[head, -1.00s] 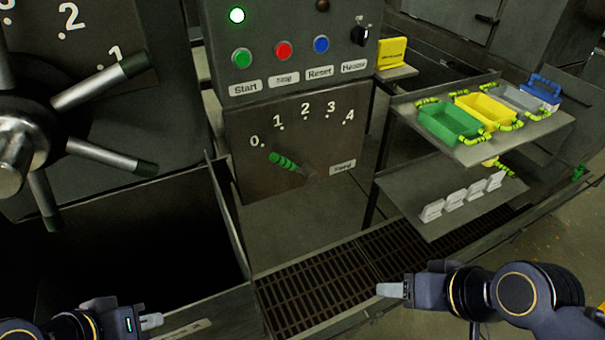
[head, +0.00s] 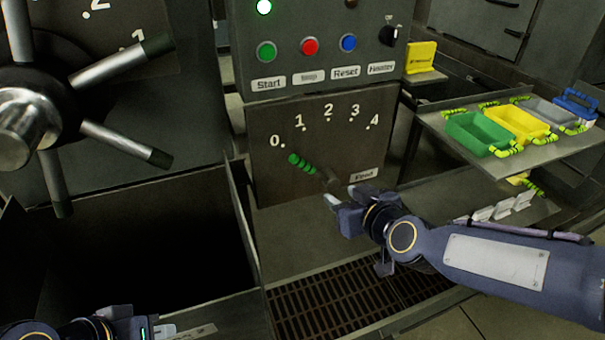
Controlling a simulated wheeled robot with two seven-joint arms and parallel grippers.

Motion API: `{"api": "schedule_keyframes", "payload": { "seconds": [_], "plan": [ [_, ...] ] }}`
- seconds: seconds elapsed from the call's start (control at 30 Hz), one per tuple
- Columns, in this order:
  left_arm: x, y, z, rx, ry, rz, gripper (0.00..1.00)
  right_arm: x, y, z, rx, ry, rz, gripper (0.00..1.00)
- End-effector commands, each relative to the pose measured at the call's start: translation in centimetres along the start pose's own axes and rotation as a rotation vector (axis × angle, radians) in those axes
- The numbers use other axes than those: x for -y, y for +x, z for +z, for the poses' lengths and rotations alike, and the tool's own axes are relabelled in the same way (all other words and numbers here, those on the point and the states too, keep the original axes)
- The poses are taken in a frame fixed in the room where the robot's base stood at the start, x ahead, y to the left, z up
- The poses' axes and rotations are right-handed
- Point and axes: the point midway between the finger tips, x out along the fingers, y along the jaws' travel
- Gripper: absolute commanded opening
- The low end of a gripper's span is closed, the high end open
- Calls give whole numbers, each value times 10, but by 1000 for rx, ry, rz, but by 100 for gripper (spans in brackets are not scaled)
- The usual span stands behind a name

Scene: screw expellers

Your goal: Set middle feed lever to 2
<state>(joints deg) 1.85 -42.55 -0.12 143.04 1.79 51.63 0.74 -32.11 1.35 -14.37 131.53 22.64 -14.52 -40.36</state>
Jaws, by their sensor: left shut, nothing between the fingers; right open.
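The feed lever (head: 303,163) has a green ribbed handle and sits on a dark panel (head: 268,185) marked 0 to 4 and labelled "Feed". Its handle points up and left, near the 0 mark. The lever's pivot end is just up and left of my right gripper (head: 341,196). My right gripper is open, in front of the panel's lower right, with nothing between its fingers. I cannot tell whether it touches the lever's base. My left gripper (head: 168,331) is shut and empty at the bottom left, well away from the lever.
Above is a control panel (head: 320,75) with green, red and blue buttons and a heater knob. A spoked handwheel (head: 30,125) stands at the left, over a dark open bin. Shelves with green (head: 478,134) and yellow trays stand at the right. A floor grate (head: 320,305) lies below.

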Motion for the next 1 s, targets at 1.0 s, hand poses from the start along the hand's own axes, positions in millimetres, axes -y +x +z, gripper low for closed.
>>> {"api": "schedule_keyframes", "payload": {
  "seconds": [1.0],
  "plan": [
    [12,25,13,0,0,0,0,27,141,-43,-265,-661,458,40]
  ]
}}
